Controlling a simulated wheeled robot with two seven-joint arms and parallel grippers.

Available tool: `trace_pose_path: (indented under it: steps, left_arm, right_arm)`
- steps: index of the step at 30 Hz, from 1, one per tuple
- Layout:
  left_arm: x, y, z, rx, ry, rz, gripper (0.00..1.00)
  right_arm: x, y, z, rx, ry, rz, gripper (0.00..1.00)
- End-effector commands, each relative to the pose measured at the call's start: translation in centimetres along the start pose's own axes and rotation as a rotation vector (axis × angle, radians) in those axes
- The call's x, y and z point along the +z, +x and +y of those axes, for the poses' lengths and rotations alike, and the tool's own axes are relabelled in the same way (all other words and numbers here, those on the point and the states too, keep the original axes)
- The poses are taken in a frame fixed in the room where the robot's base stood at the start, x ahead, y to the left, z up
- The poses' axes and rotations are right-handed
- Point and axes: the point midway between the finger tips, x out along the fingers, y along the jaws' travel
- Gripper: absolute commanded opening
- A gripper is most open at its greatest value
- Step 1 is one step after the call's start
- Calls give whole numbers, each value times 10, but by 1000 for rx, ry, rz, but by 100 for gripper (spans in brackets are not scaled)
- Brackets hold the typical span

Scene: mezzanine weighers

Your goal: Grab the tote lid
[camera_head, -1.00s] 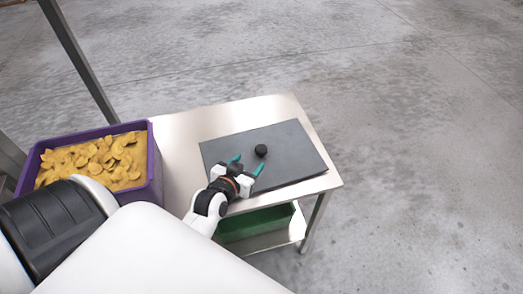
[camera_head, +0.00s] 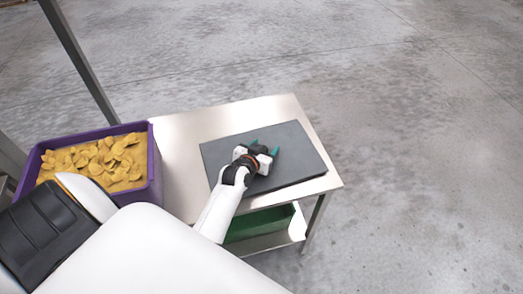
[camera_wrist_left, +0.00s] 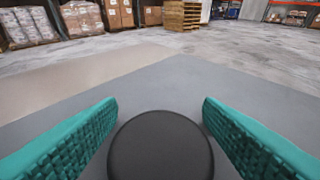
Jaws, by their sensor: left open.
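The tote lid (camera_head: 300,158) is a flat dark grey slab lying on the steel table. Its round black knob (camera_wrist_left: 160,147) shows in the left wrist view between my two teal fingers. My left gripper (camera_head: 265,147) is over the middle of the lid in the head view, with its fingers open on either side of the knob. A gap shows between each finger and the knob. In the head view the gripper mostly hides the knob. My right gripper is not in view.
A purple tote (camera_head: 154,165) full of yellow pieces stands at the table's left. A green bin (camera_head: 262,224) sits on the shelf below. The steel tabletop (camera_head: 180,150) is bare between tote and lid. Pallets (camera_wrist_left: 183,14) stand far off on the floor.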

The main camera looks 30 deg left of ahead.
Motion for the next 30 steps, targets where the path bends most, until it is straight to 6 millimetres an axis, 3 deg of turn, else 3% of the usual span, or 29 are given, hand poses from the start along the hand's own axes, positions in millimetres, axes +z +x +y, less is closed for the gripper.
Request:
trace_pose_path:
  steps: [3, 13, 22, 30]
  left_arm:
    - [0, 0, 0, 0, 0, 0, 59]
    - [0, -1, 0, 0, 0, 0, 5]
    - [7, -3, 0, 0, 1, -5, 4]
    - [54, -22, 0, 1, 1, -9, 4]
  right_arm:
    - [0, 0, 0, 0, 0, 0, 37]
    - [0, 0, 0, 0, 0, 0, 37]
    - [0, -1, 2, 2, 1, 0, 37]
    - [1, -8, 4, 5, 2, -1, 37]
